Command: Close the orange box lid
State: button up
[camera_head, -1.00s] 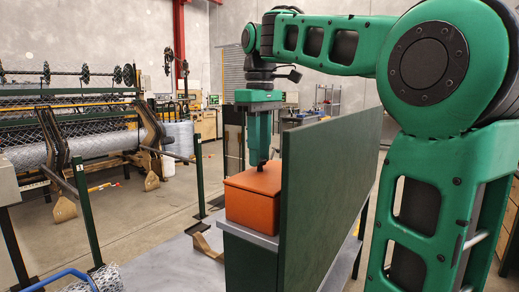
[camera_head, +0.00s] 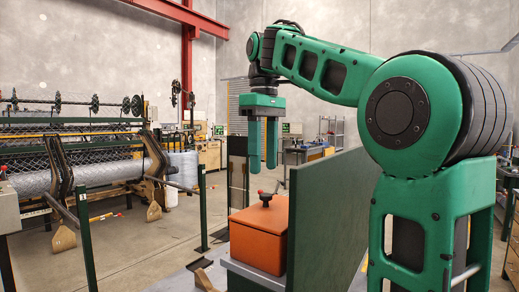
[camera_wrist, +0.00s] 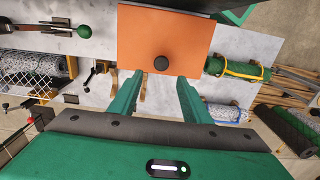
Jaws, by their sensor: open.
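The orange box (camera_head: 258,236) stands on a surface beside the green panel, with its lid (camera_head: 268,214) lying flat on top. My gripper (camera_head: 263,167) is open and empty, above the box and apart from the knob. In the wrist view the lid (camera_wrist: 190,38) shows from above with the round dark knob (camera_wrist: 161,62), and my gripper's two fingers (camera_wrist: 157,80) are spread below it.
A dark green panel (camera_head: 330,205) stands right beside the box. In the wrist view a green roll (camera_wrist: 238,70) lies right of the box, and a dark clamp-like item (camera_wrist: 97,70) lies left. A mesh-weaving machine (camera_head: 70,150) stands at the far left.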

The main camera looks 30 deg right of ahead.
jog(key=shift+r, duration=1.75)
